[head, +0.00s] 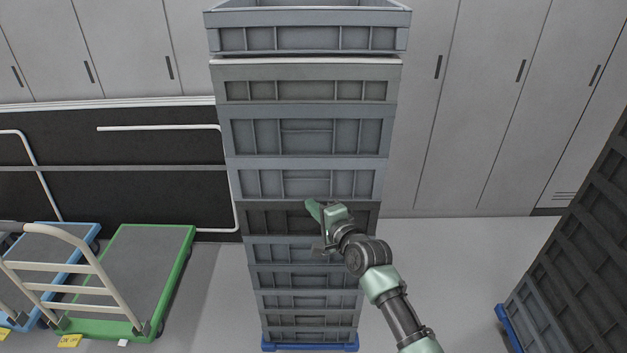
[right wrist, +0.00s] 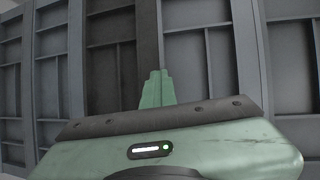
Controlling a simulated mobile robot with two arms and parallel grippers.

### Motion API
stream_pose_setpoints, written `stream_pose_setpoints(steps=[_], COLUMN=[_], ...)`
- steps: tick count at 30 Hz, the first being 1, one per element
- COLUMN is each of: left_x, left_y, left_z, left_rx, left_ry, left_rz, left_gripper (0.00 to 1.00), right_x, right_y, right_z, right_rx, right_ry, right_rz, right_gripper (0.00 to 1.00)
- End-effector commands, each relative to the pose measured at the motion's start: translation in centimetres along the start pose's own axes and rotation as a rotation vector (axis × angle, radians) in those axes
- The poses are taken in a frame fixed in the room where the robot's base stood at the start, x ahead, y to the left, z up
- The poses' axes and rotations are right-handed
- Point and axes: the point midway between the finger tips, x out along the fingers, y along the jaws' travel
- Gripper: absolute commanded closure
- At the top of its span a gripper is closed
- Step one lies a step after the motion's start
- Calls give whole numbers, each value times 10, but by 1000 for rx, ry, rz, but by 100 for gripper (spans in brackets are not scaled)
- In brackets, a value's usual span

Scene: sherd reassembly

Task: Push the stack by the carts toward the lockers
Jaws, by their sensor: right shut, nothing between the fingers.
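A tall stack of grey crates (head: 306,180) stands upright on a blue base (head: 310,346) in the middle of the head view. One crate about halfway up is darker (head: 270,218). My right gripper (head: 312,207) is shut and empty, its tips at the front face of the stack near that dark crate. In the right wrist view the shut fingers (right wrist: 157,88) point at ribbed crate walls (right wrist: 205,60). I cannot tell whether they touch. The carts, one green (head: 140,275) and one blue (head: 60,250), stand left of the stack. Grey lockers (head: 470,110) line the wall behind. My left gripper is not in view.
A second, darker crate stack (head: 580,250) on a blue base stands at the right. A black panel with white rails (head: 120,190) is behind the carts. Bare floor (head: 440,260) shows between the two stacks and in front of the lockers.

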Motion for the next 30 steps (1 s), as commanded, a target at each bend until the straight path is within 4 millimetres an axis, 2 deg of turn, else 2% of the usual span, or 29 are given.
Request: stream_pose_setpoints(steps=[1, 30], left_x=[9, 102], left_y=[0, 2], left_z=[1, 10], left_rx=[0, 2], left_ry=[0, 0], left_rz=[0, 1], left_gripper=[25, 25], right_x=[6, 83], right_y=[0, -13], right_z=[-5, -46], right_rx=[-1, -1], right_ry=[3, 1], right_rz=[-7, -3], right_gripper=[100, 100])
